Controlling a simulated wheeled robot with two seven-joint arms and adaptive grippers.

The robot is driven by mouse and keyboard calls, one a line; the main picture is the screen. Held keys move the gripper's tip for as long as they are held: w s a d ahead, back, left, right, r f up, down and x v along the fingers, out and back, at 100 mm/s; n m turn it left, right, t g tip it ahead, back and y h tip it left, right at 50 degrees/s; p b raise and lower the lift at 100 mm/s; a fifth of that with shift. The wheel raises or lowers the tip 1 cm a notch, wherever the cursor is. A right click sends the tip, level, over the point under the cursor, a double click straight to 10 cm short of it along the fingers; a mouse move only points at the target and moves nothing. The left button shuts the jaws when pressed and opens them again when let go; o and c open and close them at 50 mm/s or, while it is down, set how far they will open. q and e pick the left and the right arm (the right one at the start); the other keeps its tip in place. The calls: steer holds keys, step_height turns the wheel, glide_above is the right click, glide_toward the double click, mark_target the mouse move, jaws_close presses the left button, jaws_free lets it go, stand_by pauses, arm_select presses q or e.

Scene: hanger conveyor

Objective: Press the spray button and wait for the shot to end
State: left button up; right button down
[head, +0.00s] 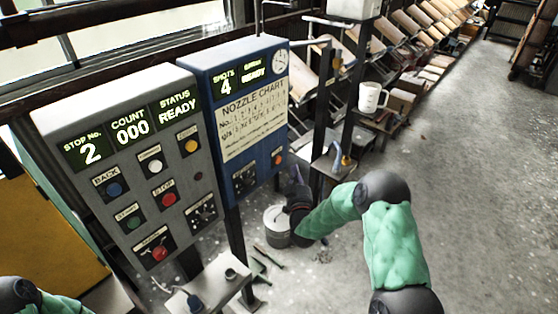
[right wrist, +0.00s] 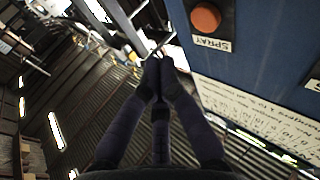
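The spray button is an orange-red round button (head: 278,157) at the lower right of the blue panel (head: 245,110). In the right wrist view the orange button (right wrist: 206,17) shows close up above a "SPRAY" label (right wrist: 212,43). The blue panel's display (head: 238,80) reads 4 shots and READY. My right gripper (head: 297,190) is dark, near the panel's lower right, partly hidden by its own wrist. In the right wrist view its fingers (right wrist: 158,62) meet at the tips, with nothing between them, left of and below the button in the picture, apparently not touching it.
A grey panel (head: 130,150) at the left has several buttons and a display showing stop 2, count 000, READY. A white bucket (head: 277,226) is on the floor below.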

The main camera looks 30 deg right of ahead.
mark_target(279, 160)
steer(key=shift+w+a+b, duration=0.2)
steer(key=shift+w+a, duration=0.05)
steer(key=shift+w, duration=0.4)
steer(key=shift+w+a+b, duration=0.2)
steer(key=shift+w+a, duration=0.1)
steer(key=shift+w, duration=0.35)
steer(key=shift+w+a+b, duration=0.2)
steer(key=shift+w+a, duration=0.05)
steer(key=shift+w, duration=0.4)
steer(key=shift+w+a+b, duration=0.2)
steer(key=shift+w+b, duration=0.2)
steer(key=shift+b, duration=0.05)
steer(key=shift+w+a+b, duration=0.15)
steer(key=shift+w+b, duration=0.2)
steer(key=shift+w, duration=0.05)
stand_by(0.7)
steer(key=shift+s, duration=0.1)
stand_by(0.3)
steer(key=shift+s+d, duration=0.3)
steer(key=shift+s, duration=0.4)
